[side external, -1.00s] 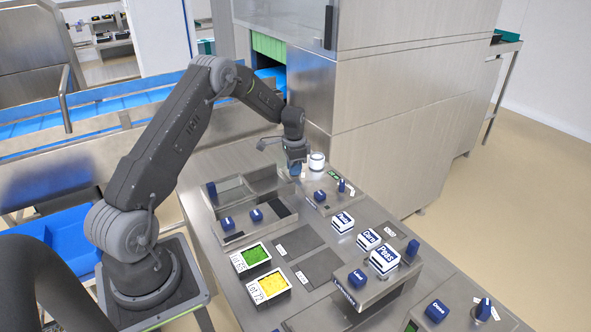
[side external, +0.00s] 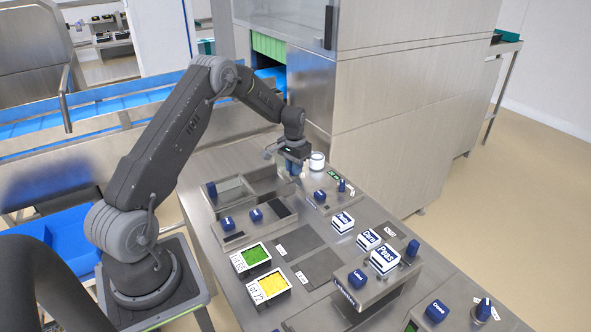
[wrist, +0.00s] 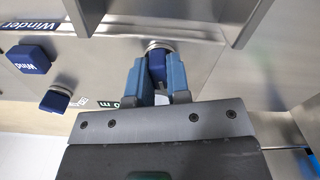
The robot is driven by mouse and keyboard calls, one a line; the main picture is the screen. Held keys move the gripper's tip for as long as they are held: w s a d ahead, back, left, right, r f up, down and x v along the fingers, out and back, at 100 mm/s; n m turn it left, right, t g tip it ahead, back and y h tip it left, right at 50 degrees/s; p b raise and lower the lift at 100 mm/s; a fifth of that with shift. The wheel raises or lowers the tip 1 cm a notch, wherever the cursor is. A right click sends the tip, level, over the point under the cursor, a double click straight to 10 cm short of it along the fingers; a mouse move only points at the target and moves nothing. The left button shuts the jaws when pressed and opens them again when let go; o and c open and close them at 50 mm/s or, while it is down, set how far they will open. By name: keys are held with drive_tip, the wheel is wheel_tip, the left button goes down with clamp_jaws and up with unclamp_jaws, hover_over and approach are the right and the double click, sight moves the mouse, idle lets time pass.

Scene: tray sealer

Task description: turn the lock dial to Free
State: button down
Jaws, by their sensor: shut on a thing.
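In the wrist view, a blue dial knob (wrist: 157,68) on a round silver base sits between the two blue fingers of my gripper (wrist: 158,85). The fingers are shut on the knob's sides. Part of a white label shows between the fingers; its words and the dial's pointer are hidden, so I cannot tell its setting. In the side view, my gripper (side external: 294,170) points down at the far end of the steel bench, and hides the dial there.
In the wrist view, a blue "Wind" button (wrist: 29,58) and another blue knob (wrist: 55,98) stand left of my gripper. In the side view, a white round container (side external: 317,161) stands close right of it. The tall steel machine (side external: 375,110) rises behind.

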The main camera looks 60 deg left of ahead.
drive_tip(key=n, duration=0.4)
drive_tip(key=c, duration=1.2)
unclamp_jaws()
drive_tip(key=shift+r, duration=3.5)
drive_tip(key=shift+r, duration=0.1)
